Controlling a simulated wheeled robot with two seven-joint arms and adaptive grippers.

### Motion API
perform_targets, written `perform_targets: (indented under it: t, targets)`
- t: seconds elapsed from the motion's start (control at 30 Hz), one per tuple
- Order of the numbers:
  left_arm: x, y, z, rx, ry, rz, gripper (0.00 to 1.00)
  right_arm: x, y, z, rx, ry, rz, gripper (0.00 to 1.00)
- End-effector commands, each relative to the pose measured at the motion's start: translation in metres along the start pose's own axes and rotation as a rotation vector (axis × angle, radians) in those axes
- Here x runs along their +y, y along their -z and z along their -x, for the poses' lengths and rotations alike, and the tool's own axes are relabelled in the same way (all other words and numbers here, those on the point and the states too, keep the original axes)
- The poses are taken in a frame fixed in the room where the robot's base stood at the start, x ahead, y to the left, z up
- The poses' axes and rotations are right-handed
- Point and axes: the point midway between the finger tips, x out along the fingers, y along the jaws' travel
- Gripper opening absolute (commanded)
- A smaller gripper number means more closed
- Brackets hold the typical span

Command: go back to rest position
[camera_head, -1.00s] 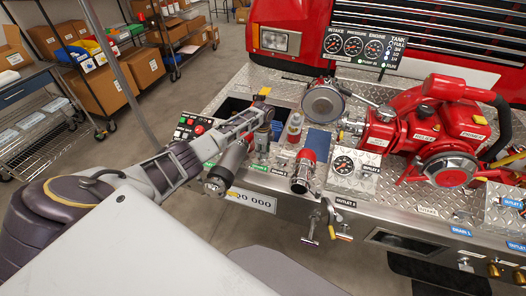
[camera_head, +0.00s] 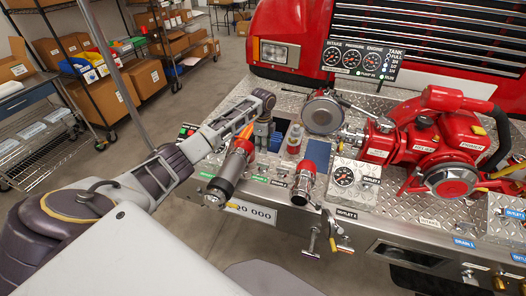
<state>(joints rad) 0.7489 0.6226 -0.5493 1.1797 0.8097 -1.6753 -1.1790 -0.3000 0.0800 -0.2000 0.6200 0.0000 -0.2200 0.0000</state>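My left arm comes in from the left, and its grey gripper (camera_head: 258,106) is over the left end of the truck's metal bumper deck (camera_head: 290,95). It is above and behind a dark nozzle-like cylinder (camera_head: 228,173) with a red-orange top, which leans at the deck's front edge. The gripper appears apart from the cylinder, and I see nothing held. The finger gap is too small and angled to tell whether it is open. My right gripper is not in view.
A red-and-silver fitting (camera_head: 309,172) is right of the cylinder, near a small bottle (camera_head: 294,139). A red pump (camera_head: 445,150) fills the deck's right side. A gauge panel (camera_head: 362,58) stands behind. Shelves with boxes (camera_head: 105,92) are at left, with clear floor between.

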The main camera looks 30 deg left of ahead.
Motion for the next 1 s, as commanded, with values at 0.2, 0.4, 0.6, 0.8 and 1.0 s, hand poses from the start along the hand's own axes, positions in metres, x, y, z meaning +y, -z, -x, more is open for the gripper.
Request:
perform_targets:
  t: [0.2, 0.4, 0.6, 0.8, 1.0]
  targets:
    - [-0.0001, -0.0003, 0.0108, 0.0, 0.001, 0.0, 0.32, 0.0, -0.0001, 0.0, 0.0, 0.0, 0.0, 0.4]
    - [-0.0001, -0.0002, 0.0113, 0.0, 0.001, 0.0, 0.32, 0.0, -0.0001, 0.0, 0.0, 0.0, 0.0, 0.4]
    - [-0.0001, -0.0001, 0.0111, 0.0, 0.001, 0.0, 0.32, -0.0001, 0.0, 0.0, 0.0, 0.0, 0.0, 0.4]
    - [0.0, 0.0, 0.0108, 0.0, 0.0, 0.0, 0.32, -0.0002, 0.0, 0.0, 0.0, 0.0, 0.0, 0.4]
    - [0.0, 0.0, 0.0107, 0.0, 0.0, 0.0, 0.32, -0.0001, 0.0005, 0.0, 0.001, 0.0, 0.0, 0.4]
